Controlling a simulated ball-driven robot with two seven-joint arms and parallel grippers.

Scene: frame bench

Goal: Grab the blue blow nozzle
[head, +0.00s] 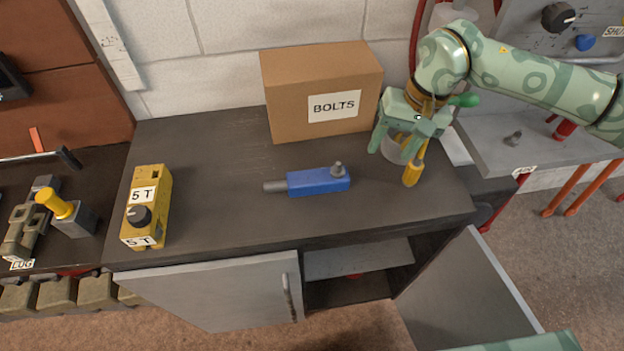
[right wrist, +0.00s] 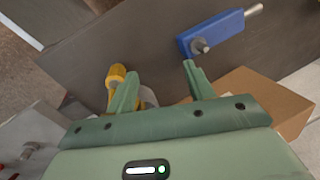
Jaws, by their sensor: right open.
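The blue blow nozzle (head: 318,181) lies flat on the dark bench top, in front of the cardboard box. Its grey tip points left and a small grey knob stands near its right end. It also shows in the right wrist view (right wrist: 215,32), at the upper right. My right gripper (head: 390,153) is open, to the right of the nozzle and apart from it. In the right wrist view its two fingers (right wrist: 160,68) are spread with nothing gripped. My left gripper is not in view.
A cardboard box labelled BOLTS (head: 325,93) stands at the back. A yellow-handled tool (head: 413,170) and a grey round container (head: 393,149) are by my right gripper. A yellow 5 T box (head: 148,206) stands left. The bench around the nozzle is clear. A cabinet door (head: 465,295) hangs open below.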

